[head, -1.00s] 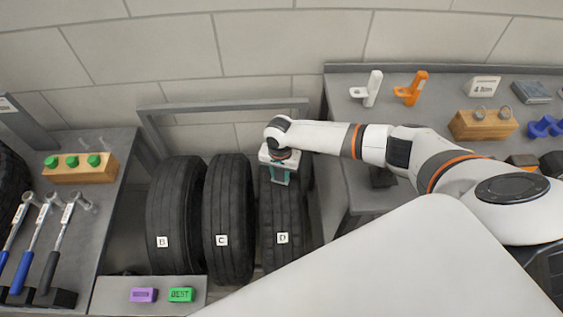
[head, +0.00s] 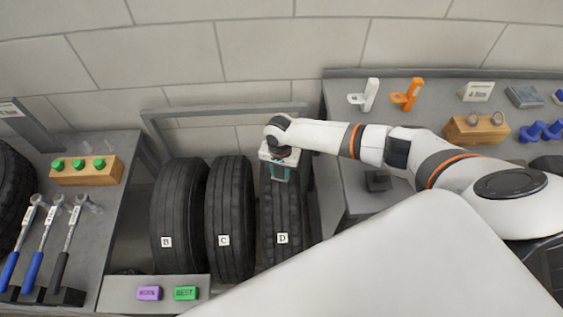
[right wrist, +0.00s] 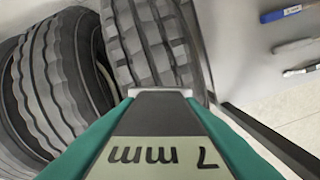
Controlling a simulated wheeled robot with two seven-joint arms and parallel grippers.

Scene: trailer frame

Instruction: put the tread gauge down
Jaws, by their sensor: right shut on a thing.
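The tread gauge (head: 279,173) is a small teal tool in my right gripper (head: 279,164), pointing down over the top of the tyre marked D (head: 282,215). In the right wrist view the gauge (right wrist: 160,150) fills the bottom, with teal sides and a display reading "7 mm", upside down. Its pale tip points at a blocky tyre tread (right wrist: 150,45). I cannot tell whether the tip touches the tread. My right gripper is shut on the gauge. My left gripper is not in view.
Tyres B (head: 178,210) and C (head: 232,205) stand left of D. A grey ledge (head: 120,295) in front carries a purple WORN tag (head: 149,293) and a green BEST tag (head: 185,293). The right bench (head: 345,140) holds white and orange holders and a dark block (head: 377,180).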

